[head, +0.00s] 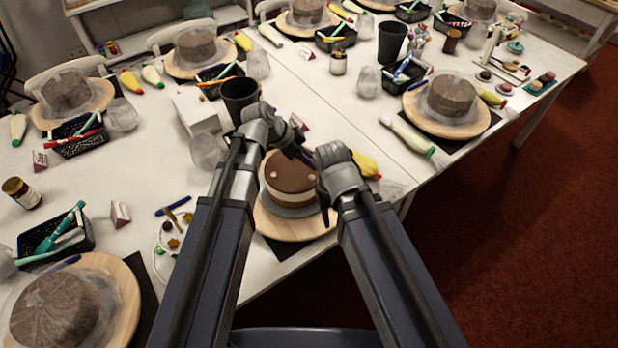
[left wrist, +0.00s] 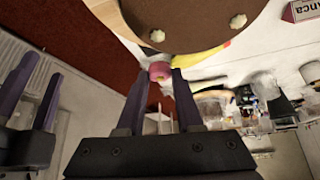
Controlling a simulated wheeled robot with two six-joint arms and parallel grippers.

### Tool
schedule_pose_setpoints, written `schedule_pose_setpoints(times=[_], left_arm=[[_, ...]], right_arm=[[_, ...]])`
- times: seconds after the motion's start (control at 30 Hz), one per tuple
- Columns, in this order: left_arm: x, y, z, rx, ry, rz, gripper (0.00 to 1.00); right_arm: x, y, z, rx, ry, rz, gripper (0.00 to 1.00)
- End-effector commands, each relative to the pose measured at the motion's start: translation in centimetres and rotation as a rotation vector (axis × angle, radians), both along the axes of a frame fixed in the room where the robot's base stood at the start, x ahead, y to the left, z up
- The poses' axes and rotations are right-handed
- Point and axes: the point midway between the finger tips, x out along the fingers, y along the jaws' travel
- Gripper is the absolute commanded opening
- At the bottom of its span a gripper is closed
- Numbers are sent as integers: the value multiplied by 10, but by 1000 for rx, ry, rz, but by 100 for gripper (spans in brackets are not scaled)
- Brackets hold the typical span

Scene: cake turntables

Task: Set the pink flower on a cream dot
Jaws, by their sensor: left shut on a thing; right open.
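The chocolate cake (head: 290,187) with a cream band stands on a round wooden turntable (head: 287,230). Cream dots (head: 277,178) show on its top, and two also show in the left wrist view (left wrist: 157,36) (left wrist: 238,21). The pink flower (left wrist: 160,71) is held at the fingertips of my left gripper (left wrist: 158,76), near one cream dot in that view. In the head view my left gripper (head: 300,152) is over the back of the cake and the flower is hidden. My right gripper (head: 322,172) is open and empty at the cake's right side, and its fingers also show in the left wrist view (left wrist: 36,95).
A yellow piping bag (head: 366,164) lies right behind the cake. A dark cup (head: 240,97) and a clear cup (head: 206,151) stand to the left. A small plate with decorations (head: 172,238) lies left of the turntable. Other cake stations fill the long white table.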

Motion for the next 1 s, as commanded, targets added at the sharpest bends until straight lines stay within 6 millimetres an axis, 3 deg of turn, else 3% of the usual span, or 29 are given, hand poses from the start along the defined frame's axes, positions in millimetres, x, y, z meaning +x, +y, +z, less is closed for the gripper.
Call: schedule_pose_setpoints(times=[0.03, 0.37, 0.67, 1.0], left_arm=[[0, 0, -15, 0, 0, 0, 0], [0, 0, -22, 0, 0, 0, 0], [0, 0, -55, 0, 0, 0, 0], [0, 0, -55, 0, 0, 0, 0]], right_arm=[[0, 0, -14, 0, 0, 0, 50], [0, 0, -22, 0, 0, 0, 50], [0, 0, -55, 0, 0, 0, 50], [0, 0, -55, 0, 0, 0, 50]])
